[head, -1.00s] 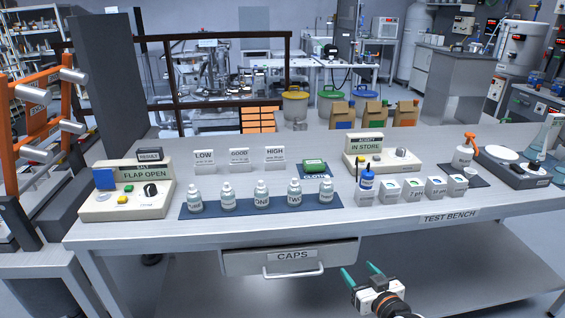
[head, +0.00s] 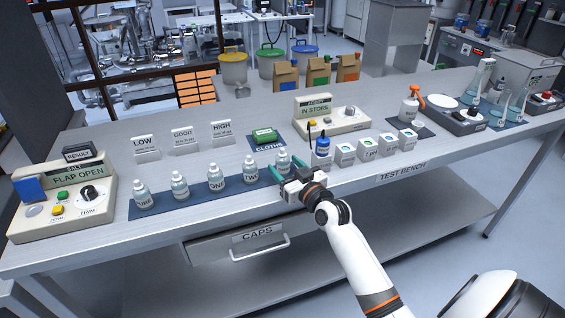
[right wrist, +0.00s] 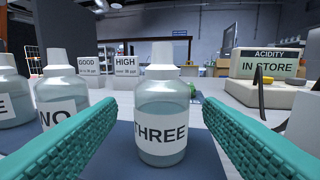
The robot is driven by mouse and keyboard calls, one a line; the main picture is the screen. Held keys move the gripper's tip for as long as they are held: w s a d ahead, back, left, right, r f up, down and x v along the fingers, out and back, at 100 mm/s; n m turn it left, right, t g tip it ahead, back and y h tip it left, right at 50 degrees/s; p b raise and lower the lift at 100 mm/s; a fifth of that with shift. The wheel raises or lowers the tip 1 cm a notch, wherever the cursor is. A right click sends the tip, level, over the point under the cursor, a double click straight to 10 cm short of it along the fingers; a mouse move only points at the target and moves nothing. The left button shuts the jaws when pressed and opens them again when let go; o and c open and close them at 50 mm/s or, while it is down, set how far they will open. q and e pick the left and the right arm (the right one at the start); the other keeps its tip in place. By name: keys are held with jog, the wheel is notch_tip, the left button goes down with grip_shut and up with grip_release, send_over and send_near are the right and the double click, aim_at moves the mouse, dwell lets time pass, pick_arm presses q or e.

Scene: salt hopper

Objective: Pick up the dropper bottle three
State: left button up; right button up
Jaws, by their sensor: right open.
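Dropper bottle three (head: 283,158) stands upright at the right end of the row on the dark blue mat (head: 150,209). In the right wrist view the bottle (right wrist: 162,105) is clear with a white cap and a label reading THREE. My right gripper (head: 286,170) is open, with its teal fingers pointing at the bottle from the front edge of the bench. In the wrist view one finger lies to each side of the bottle, with gaps showing on both sides. My left gripper is out of view.
Bottle two (head: 250,169) stands close to the left of bottle three, with several similar bottles farther left. The acidity instrument (head: 330,121) is behind. The CAPS drawer (head: 210,250) is below.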

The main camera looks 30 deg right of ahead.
aim_at(280, 158)
jog(key=w, duration=0.2)
jog(key=w+r, duration=0.1)
jog(key=shift+w+d, duration=0.15)
jog(key=shift+w, duration=0.2)
jog(key=shift+w+f, duration=0.15)
jog(key=shift+w, duration=0.2)
jog(key=shift+s, duration=0.1)
jog(key=c, duration=1.1)
jog(key=shift+o, duration=0.2)
notch_tip(280, 158, up, 10)
jog(key=p, duration=0.1)
